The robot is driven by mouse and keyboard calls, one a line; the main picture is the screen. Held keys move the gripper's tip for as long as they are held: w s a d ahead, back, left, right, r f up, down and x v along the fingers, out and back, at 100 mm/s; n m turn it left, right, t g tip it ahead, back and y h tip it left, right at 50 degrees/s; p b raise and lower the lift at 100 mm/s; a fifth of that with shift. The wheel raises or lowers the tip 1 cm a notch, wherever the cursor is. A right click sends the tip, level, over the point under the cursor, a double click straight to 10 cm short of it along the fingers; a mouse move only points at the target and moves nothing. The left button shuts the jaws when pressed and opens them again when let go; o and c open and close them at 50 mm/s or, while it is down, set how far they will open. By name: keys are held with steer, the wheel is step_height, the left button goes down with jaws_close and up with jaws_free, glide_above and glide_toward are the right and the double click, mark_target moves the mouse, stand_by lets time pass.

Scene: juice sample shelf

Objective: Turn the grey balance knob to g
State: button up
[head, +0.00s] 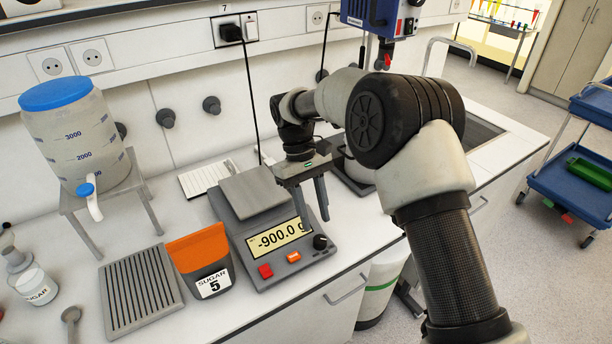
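The balance (248,230) stands on the bench, with a flat grey weighing plate (254,191) that looks empty. Its lit display (279,238) reads -900.0 g. The knob (320,242) is at the right end of the front panel and looks dark grey to black. Its pointer and any unit marks are too small to read. My gripper (315,223) points down over the right side of the balance, just above and behind the knob. Its two fingers are apart with nothing between them. They appear clear of the knob, but I cannot tell the exact gap.
A red button (265,271) and an orange button (293,257) sit left of the knob. An orange sugar container (198,248) marked 5 stands close left of the balance, beside a ribbed grey tray (140,290). A power cord (250,95) hangs behind. The bench front edge is near.

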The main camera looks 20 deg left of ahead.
steer(key=p+v, duration=0.1)
steer(key=v, duration=1.1)
steer(key=shift+r, duration=0.2)
